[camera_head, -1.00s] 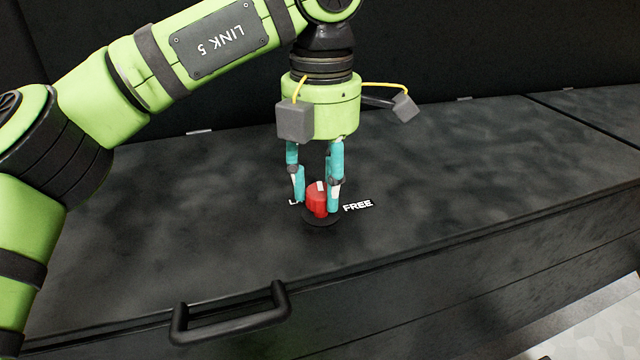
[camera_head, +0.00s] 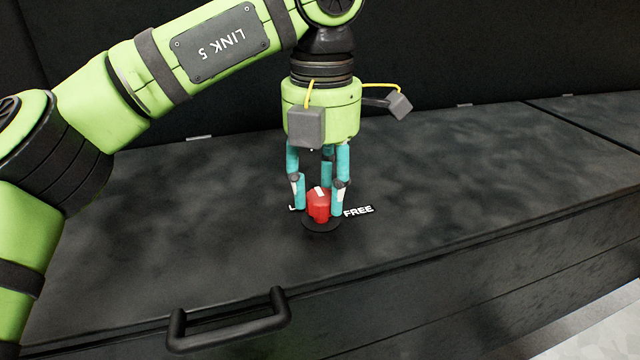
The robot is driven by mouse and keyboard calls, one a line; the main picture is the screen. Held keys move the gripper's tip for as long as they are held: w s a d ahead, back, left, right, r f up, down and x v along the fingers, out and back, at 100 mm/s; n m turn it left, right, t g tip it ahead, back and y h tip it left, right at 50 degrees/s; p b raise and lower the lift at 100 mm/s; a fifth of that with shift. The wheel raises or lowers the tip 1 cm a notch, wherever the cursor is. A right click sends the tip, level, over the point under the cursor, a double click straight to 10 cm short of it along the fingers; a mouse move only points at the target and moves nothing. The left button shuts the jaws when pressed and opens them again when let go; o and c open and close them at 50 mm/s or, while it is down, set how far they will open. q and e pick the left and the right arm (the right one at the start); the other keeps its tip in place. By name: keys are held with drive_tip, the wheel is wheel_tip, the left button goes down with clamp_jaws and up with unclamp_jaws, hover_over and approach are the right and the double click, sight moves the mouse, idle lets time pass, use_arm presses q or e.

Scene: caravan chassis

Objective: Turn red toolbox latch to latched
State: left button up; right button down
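The red toolbox latch (camera_head: 318,206) is a red knob with a white mark on top, standing on a round black base (camera_head: 322,226) on the dark toolbox lid. The white mark points away from me and slightly left, between the two labels. The white FREE label (camera_head: 358,211) shows to the right of the knob. The label on the left is mostly hidden behind a finger; only its first letter shows. My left gripper (camera_head: 319,207) points down with its teal fingers on both sides of the knob, shut on it. My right gripper is not in view.
The dark toolbox lid (camera_head: 480,180) is broad and clear around the latch. A black handle (camera_head: 230,322) sticks out at the front edge. A dark wall (camera_head: 520,40) rises behind the lid. Pale floor shows at lower right.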

sight(324, 195)
use_arm(q)
drive_tip(key=o, duration=0.4)
drive_tip(key=shift+d+f, duration=0.1)
wheel_tip(324, 195, up, 12)
idle(0.6)
drive_tip(key=shift+w+d, duration=0.1)
